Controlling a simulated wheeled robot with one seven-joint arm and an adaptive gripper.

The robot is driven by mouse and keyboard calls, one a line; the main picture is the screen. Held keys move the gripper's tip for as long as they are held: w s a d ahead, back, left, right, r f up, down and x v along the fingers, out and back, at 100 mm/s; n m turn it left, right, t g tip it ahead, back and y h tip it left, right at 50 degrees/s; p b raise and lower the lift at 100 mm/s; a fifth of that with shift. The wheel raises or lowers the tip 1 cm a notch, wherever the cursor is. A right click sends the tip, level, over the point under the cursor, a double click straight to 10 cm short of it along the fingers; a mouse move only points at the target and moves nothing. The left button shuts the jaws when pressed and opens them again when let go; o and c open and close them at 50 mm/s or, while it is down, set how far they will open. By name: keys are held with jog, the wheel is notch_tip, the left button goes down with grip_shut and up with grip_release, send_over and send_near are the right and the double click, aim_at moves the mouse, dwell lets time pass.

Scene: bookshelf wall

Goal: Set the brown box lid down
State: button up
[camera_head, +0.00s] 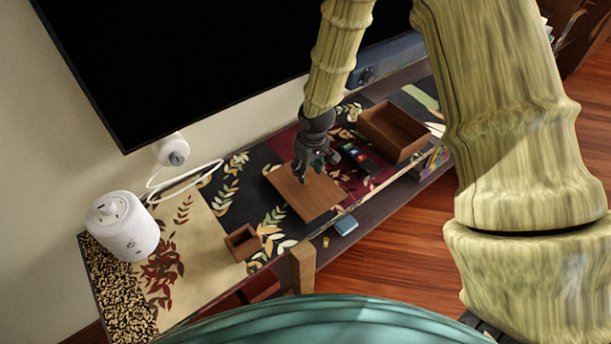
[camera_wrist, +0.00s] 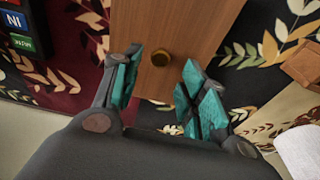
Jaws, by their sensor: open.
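The brown box lid (camera_head: 304,197) is a flat wooden panel lying on the patterned shelf top. An open brown box (camera_head: 392,132) sits to the right of the lid.
A dark remote (camera_head: 356,157) lies between the lid and the open box. A small open wooden box (camera_head: 242,242) is to the lid's left. A white cylindrical speaker (camera_head: 122,225) stands at the far left. A large black screen (camera_head: 200,55) hangs behind.

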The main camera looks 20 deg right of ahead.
notch_tip(320, 180, up, 6)
jog(key=shift+s+d+r+b, duration=0.15)
jog(key=shift+s+r+b, duration=0.1)
jog(key=shift+s+b, duration=0.2)
